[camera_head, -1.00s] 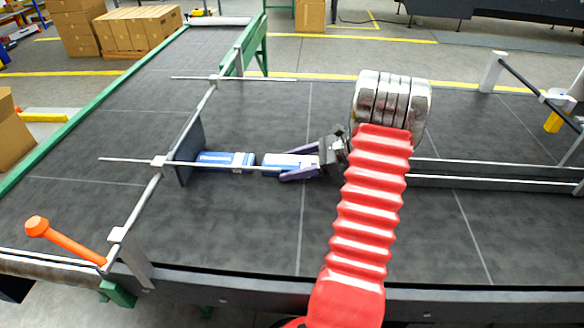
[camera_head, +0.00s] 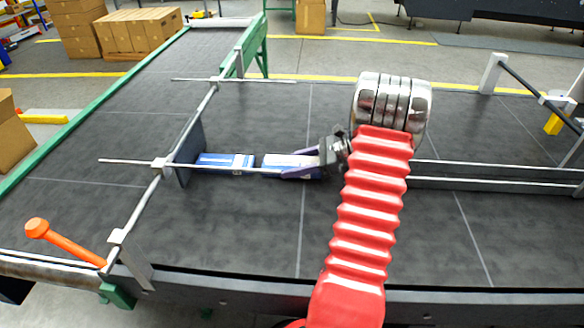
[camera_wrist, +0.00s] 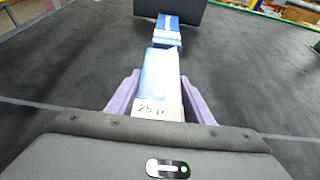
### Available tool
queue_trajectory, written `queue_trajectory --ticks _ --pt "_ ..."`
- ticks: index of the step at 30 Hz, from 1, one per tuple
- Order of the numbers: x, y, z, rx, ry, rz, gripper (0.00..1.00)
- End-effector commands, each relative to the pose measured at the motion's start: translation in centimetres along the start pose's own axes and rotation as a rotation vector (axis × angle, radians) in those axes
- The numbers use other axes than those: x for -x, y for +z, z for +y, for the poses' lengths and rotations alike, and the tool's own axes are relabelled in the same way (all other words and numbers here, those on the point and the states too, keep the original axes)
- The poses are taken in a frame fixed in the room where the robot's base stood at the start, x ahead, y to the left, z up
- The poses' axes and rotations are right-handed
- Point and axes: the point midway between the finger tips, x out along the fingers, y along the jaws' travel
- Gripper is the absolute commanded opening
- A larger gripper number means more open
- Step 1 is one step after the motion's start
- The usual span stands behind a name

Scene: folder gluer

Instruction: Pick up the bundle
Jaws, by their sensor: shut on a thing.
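Two blue-and-white bundles lie end to end on the dark belt. The nearer bundle (camera_head: 291,161) is between the purple fingers of my gripper (camera_head: 292,166), which is shut on it. In the wrist view this bundle (camera_wrist: 162,72) has a white label reading about "25 P" at its near end, with a finger on each side of my gripper (camera_wrist: 158,88). The farther bundle (camera_head: 225,160) lies just beyond it, beside the dark upright plate (camera_head: 187,152). It also shows in the wrist view (camera_wrist: 167,28). The held bundle seems to be at belt level; I cannot tell whether it touches.
A thin metal rod (camera_head: 125,161) passes over the bundles from a slanted rail (camera_head: 148,195). An orange-handled lever (camera_head: 65,242) stands at the left front. Long metal guides (camera_head: 495,178) lie to the right. The belt (camera_head: 235,230) in front is clear.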

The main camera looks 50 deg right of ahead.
Motion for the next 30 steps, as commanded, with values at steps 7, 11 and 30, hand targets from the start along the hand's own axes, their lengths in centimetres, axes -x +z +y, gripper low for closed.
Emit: queue_trajectory --ticks 7,11,30 --pt "1.4 3.0 -0.1 0.003 -0.003 0.0 0.21" --pt "2.2 5.2 -0.1 0.004 -0.003 0.0 0.21" --pt "3.8 8.9 0.0 0.0 -0.001 -0.001 0.21"
